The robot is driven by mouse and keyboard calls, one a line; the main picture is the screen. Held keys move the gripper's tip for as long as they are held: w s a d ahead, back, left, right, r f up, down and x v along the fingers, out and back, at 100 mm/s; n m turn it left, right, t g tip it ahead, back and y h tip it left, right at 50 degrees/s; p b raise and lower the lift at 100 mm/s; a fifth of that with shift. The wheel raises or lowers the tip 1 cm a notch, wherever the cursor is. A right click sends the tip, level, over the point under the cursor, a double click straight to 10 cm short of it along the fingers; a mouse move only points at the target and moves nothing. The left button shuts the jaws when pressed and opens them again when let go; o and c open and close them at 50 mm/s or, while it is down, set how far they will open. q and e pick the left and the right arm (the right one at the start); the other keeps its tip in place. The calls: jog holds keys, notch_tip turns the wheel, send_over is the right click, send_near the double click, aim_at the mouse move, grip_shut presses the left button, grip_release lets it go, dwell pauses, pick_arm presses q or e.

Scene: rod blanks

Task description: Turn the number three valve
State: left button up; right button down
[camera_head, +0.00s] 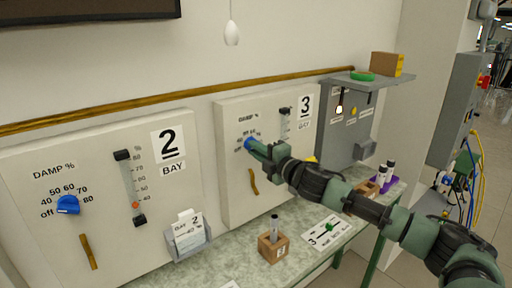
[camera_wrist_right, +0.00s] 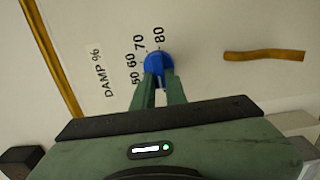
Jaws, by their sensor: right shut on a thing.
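The number three panel (camera_head: 228,190) stands on the wall side of the bench, marked with a black 3 (camera_head: 305,106) over BAY. Its blue damper knob (camera_head: 249,144) sits at the panel's left, under a DAMP % scale. My right gripper (camera_head: 257,149) is shut on this knob, and its fingers hide part of it. In the right wrist view the blue knob (camera_wrist_right: 158,66) is between the two green fingertips (camera_wrist_right: 158,84), with 50, 60, 70 and 80 printed around it. My left gripper is not in view.
The number two panel (camera_head: 105,235) at left has its own blue knob (camera_head: 68,205) and a card holder (camera_head: 188,238). On the bench (camera_head: 225,268) are a wooden block (camera_head: 273,247) with a rod and a white card (camera_head: 327,232). A grey shelf (camera_head: 365,82) is at right.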

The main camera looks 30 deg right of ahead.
jog(key=shift+f+n, duration=0.3)
jog(key=shift+n, duration=0.7)
jog(key=c, duration=1.4)
grip_release()
jog(key=shift+c, duration=0.2)
jog(key=shift+s+r, duration=0.1)
jog(key=s+b, duration=0.6)
jog(key=s, duration=0.1)
jog(key=shift+s+d, duration=0.3)
